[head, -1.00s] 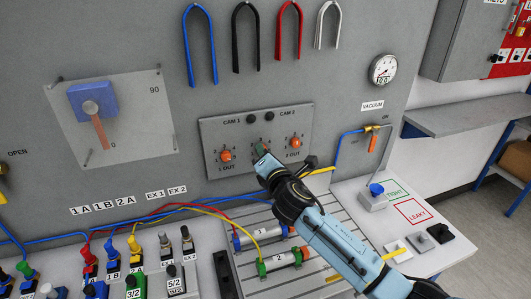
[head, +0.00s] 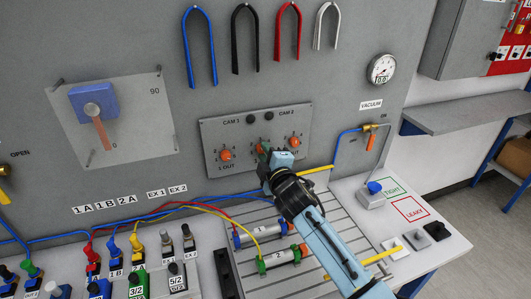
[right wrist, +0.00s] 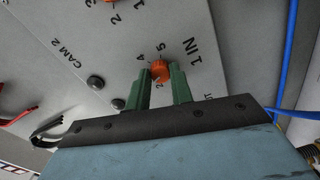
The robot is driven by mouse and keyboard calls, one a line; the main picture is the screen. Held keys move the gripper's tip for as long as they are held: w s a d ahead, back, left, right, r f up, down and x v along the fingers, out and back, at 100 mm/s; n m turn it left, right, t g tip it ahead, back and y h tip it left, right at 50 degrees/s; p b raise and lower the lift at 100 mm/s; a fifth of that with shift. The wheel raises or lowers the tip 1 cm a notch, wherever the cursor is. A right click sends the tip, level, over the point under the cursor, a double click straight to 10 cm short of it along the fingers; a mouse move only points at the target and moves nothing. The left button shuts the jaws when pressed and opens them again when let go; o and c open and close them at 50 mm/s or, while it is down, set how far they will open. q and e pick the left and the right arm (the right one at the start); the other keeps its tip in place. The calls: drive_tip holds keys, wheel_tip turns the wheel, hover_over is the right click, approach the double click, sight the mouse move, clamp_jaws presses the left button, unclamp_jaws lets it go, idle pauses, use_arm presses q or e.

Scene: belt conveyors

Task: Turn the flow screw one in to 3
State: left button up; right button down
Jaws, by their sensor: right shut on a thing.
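The flow screw one in is an orange knob (right wrist: 159,70) beside the "1 IN" label in the right wrist view. The digits 4 and 5 show on its scale, and another digit is partly hidden by the fingers. My right gripper (right wrist: 162,84) has its two green fingers on either side of the knob and is shut on it. The exact setting of the knob cannot be read. In the head view my right gripper (head: 263,151) is at the middle of the grey valve panel (head: 212,130) and hides this knob. My left gripper is not in view.
The 1 OUT knob (head: 225,155) and 2 OUT knob (head: 295,142) flank my gripper on the panel. CAM buttons (head: 251,119) sit above. Below are cylinders (head: 283,257) on a slotted plate and red, yellow and blue hoses. A blue-topped block (head: 374,188) stands right.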

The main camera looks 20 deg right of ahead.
drive_tip(key=shift+m+p, duration=0.3)
drive_tip(key=shift+m, duration=1.4)
drive_tip(key=shift+f, duration=0.1)
drive_tip(key=c, duration=1.2)
unclamp_jaws()
drive_tip(key=shift+c, duration=0.2)
drive_tip(key=s, duration=1.3)
drive_tip(key=shift+s+d+r, duration=0.2)
drive_tip(key=shift+d+r, duration=0.1)
drive_tip(key=shift+d, duration=0.05)
